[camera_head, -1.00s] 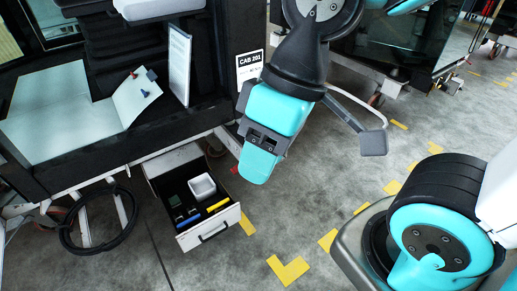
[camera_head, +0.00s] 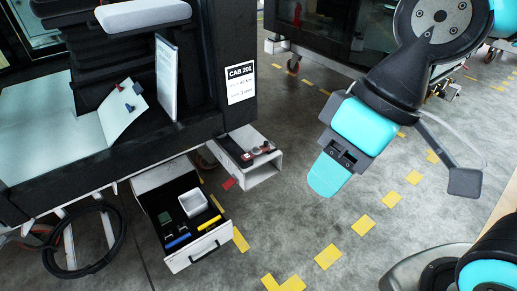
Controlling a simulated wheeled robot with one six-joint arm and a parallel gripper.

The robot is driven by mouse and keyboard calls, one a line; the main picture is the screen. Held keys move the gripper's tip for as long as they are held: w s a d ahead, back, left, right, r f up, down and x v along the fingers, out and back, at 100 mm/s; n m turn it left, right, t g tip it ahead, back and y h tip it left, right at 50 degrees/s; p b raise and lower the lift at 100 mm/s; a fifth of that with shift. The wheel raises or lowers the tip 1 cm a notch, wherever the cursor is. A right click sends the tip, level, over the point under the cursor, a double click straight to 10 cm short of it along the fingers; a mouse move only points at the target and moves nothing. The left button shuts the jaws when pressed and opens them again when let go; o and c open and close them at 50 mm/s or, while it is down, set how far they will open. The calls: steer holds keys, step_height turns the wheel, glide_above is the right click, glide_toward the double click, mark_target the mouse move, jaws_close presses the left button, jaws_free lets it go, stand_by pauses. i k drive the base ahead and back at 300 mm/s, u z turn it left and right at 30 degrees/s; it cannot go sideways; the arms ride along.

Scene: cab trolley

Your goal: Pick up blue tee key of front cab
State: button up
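A small blue tee-shaped key (camera_head: 137,88) sits at the upper right of a pale slanted panel (camera_head: 119,116) inside the front cab, which bears the sign CAB 201 (camera_head: 240,83). A red key (camera_head: 121,86) is just to its left. A second small dark blue piece (camera_head: 130,107) is at the panel's right edge below. My gripper (camera_head: 327,178) hangs over the open floor, well to the right of the cab and apart from the keys. Its teal fingers overlap from this angle, so their opening cannot be told.
An open drawer (camera_head: 192,258) under the cab holds a white box (camera_head: 193,203), a blue item (camera_head: 178,241), a yellow item (camera_head: 209,223) and green blocks. A black cable coil (camera_head: 85,233) hangs left.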

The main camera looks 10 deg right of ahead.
mark_target(179, 241)
steer(key=k, duration=1.3)
steer(key=u, duration=0.65)
steer(key=i, duration=0.55)
steer(key=u, duration=1.25)
steer(key=i, duration=1.55)
steer(key=z, duration=0.9)
steer(key=i, duration=0.8)
steer(key=z, duration=0.9)
